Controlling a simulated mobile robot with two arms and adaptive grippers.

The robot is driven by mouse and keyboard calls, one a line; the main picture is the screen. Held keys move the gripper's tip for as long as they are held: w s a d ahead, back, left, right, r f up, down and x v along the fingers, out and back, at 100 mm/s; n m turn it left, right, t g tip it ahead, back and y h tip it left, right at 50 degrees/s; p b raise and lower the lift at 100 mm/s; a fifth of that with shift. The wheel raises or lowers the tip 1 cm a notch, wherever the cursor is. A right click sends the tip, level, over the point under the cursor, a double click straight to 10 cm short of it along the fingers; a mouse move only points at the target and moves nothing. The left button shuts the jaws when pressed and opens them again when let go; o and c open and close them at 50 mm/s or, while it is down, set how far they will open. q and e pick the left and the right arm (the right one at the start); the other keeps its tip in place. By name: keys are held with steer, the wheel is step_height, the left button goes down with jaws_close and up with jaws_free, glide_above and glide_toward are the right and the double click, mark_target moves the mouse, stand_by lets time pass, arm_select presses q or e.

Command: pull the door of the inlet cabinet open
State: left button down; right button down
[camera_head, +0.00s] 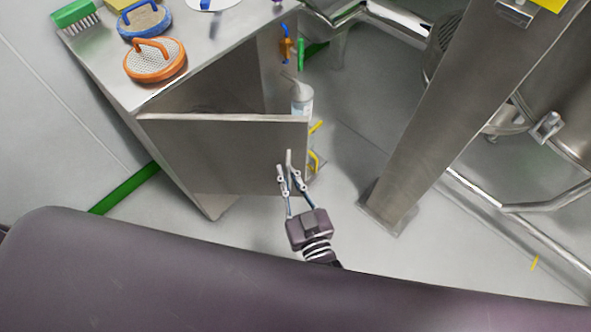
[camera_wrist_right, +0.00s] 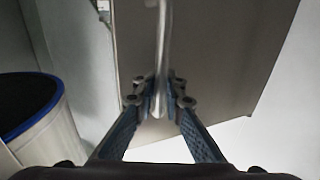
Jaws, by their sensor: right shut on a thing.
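The inlet cabinet (camera_head: 98,75) is a grey steel unit at the upper left of the head view. Its flat steel door (camera_head: 215,150) stands partly open, swung out from the cabinet front, with a dark gap behind its top edge. The door also fills the middle of the right wrist view (camera_wrist_right: 215,60). My right gripper (camera_head: 289,172) is at the door's outer face near its free right edge. In the right wrist view its fingers (camera_wrist_right: 160,92) are closed around the upright bar handle (camera_wrist_right: 162,45). My left gripper is not in view.
Orange (camera_head: 155,60) and blue (camera_head: 144,21) round scrubbers and a green brush (camera_head: 76,15) lie on the cabinet top. A spray bottle (camera_head: 302,98) shows behind the door's free edge. A steel post (camera_head: 440,110) stands right of my gripper. A blue-rimmed bin (camera_wrist_right: 45,125) is left in the wrist view.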

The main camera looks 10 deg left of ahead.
steer(key=shift+d, duration=0.1)
steer(key=c, duration=2)
jaws_free()
steer(key=shift+c, duration=0.2)
steer(key=v, duration=1.2)
steer(key=shift+f, duration=0.1)
